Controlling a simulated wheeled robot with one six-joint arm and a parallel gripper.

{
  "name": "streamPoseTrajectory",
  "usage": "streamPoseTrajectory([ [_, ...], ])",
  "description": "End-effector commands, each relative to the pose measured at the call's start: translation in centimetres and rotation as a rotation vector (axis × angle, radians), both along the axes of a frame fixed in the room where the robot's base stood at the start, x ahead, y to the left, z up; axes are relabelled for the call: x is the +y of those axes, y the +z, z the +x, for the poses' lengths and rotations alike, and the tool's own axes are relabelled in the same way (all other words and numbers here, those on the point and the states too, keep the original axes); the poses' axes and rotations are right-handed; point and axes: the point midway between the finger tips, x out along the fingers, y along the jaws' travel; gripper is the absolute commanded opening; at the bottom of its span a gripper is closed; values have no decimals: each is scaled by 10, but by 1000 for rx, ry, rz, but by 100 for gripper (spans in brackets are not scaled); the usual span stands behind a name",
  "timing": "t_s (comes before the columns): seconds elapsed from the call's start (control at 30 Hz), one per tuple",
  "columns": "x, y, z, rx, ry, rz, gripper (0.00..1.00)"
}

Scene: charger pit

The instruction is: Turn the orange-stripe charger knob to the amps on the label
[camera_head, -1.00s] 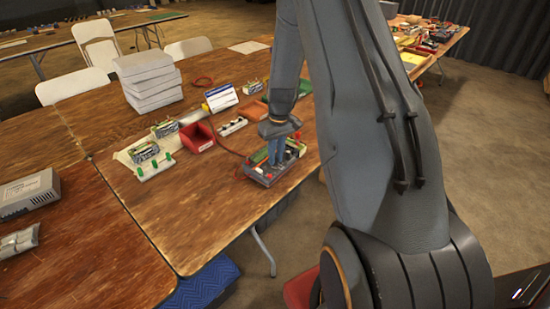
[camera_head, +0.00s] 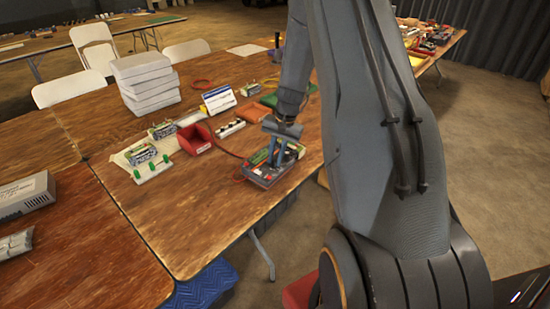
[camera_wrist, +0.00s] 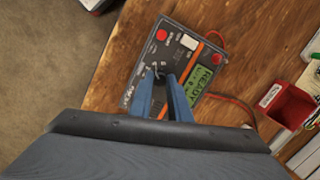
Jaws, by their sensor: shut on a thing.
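The charger (camera_wrist: 198,52) is a dark box with an orange stripe, a red button, white label patches and a green screen that reads READY, with a smaller line I cannot read. It lies on the wooden table near its right edge, and it also shows in the head view (camera_head: 262,179). My gripper (camera_wrist: 160,76) reaches down onto the charger face with its blue fingers. They are shut on the small dark knob (camera_wrist: 158,69), which is mostly hidden between the fingertips. The gripper also shows in the head view (camera_head: 277,158), tilted over the charger.
A red bin (camera_head: 197,139) stands left of the charger, with a red cable running between. Circuit boards (camera_head: 141,154), a small white-and-blue sign (camera_head: 220,100) and stacked white boxes (camera_head: 147,82) are farther left and back. The near table (camera_head: 160,230) is clear.

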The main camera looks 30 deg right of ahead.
Motion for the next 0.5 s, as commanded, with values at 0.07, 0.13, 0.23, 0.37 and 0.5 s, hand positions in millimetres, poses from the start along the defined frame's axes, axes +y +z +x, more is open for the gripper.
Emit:
streamPoseTrajectory([
  [0.07, -1, 1, 0, 1, -51, 8, 0],
  [0.13, -1, 1, 0, 5, -89, 14, 0],
  [0.23, -1, 1, 0, 8, -136, 22, 0],
  [0.37, -1, 0, 0, 11, -176, 29, 0],
  [0.5, -1, 0, 0, 13, -201, 34, 0],
])
